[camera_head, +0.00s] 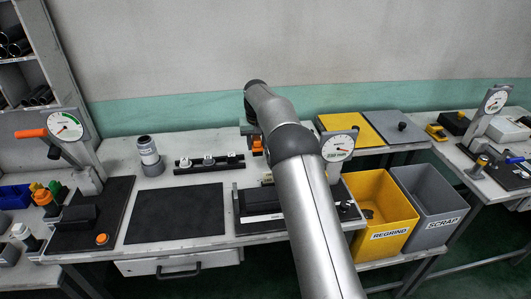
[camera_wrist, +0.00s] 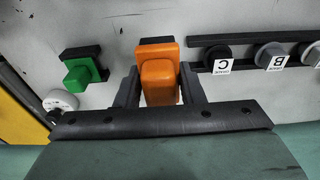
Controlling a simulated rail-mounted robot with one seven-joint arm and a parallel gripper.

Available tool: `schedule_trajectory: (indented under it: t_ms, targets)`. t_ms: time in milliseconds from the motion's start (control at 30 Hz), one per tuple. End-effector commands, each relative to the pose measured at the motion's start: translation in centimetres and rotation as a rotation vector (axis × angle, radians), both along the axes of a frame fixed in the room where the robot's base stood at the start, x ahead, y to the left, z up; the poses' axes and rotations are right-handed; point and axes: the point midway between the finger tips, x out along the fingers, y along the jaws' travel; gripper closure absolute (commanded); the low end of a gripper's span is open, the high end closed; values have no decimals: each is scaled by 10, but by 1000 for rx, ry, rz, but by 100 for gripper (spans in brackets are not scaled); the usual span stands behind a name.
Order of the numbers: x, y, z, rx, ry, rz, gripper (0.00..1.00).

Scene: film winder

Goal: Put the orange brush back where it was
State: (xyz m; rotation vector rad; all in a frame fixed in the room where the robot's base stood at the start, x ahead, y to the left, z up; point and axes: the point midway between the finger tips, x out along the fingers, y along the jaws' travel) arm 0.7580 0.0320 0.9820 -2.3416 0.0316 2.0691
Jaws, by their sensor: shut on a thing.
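The orange brush (camera_wrist: 160,78) is between the two dark fingers of my gripper (camera_wrist: 159,72) in the wrist view, one finger pressed on each side. A dark edge shows around its far end; I cannot tell whether the brush touches the table or a holder there. In the head view, a bit of the orange brush (camera_head: 257,146) shows just left of my arm, over the back of the middle table. My arm hides most of the gripper there.
A black rail (camera_wrist: 250,40) with labelled knobs, C and B, is close on the right. A dial gauge (camera_head: 338,147) stands right of my arm.

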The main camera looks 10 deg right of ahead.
Motion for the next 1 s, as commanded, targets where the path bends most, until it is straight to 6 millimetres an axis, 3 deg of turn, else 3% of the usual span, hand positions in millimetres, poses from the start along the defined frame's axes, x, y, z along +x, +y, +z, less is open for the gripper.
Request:
schedule_trajectory:
  t_ms: [100, 233, 467, 667, 1000]
  targets:
    - [10, -14, -23, 1, 5, -1, 90]
    - [17, -24, -38, 1, 3, 1, 90]
    - [23, -33, -52, 1, 3, 0, 90]
    - [23, -32, -79, 1, 4, 1, 90]
    - [23, -32, -85, 1, 2, 1, 90]
